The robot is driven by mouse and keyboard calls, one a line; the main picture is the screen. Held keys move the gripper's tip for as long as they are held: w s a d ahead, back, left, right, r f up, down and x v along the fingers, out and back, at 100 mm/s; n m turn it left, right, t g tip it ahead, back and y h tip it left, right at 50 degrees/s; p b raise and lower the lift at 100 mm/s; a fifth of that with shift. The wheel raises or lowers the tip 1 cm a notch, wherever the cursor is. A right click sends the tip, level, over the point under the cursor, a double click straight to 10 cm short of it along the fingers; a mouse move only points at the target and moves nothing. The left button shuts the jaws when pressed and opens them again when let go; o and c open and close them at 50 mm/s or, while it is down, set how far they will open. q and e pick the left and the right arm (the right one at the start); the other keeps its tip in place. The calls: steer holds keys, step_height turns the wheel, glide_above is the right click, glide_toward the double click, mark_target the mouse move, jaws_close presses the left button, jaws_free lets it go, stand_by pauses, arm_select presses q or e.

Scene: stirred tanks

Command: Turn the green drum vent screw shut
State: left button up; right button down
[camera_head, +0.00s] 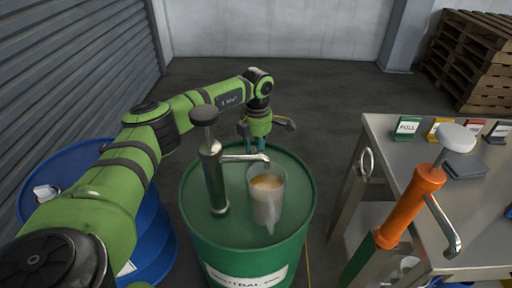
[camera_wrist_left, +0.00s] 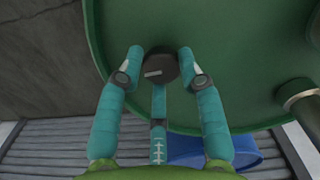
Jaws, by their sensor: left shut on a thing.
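The green drum (camera_head: 210,245) stands upright in the middle of the head view. Its vent screw is a dark round cap with a pale mark on top, seen in the left wrist view (camera_wrist_left: 161,68) near the drum's rim. My left gripper (camera_head: 247,139) reaches down over the far side of the drum lid. In the left wrist view its teal fingers (camera_wrist_left: 160,75) are shut on the vent screw, with fingertips on both sides. In the head view the screw is hidden behind the gripper and the things on the lid. My right gripper does not show.
A hand pump (camera_head: 214,175) and a beaker of tan liquid (camera_head: 267,198) stand on the drum lid, close to the gripper. A blue drum (camera_head: 155,235) is at left. An orange pump (camera_head: 410,205) stands at right before a metal table (camera_head: 385,130).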

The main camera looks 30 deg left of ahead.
arm_select(q)
steer(key=shift+w+d+r+m, duration=0.2)
steer(key=shift+m, duration=0.3)
steer(key=shift+d, duration=0.1)
steer(key=o, duration=1.1)
steer(key=shift+f, duration=0.15)
steer(key=shift+r, duration=0.45)
step_height(320, 180, up, 11)
steer(key=shift+r, duration=0.1)
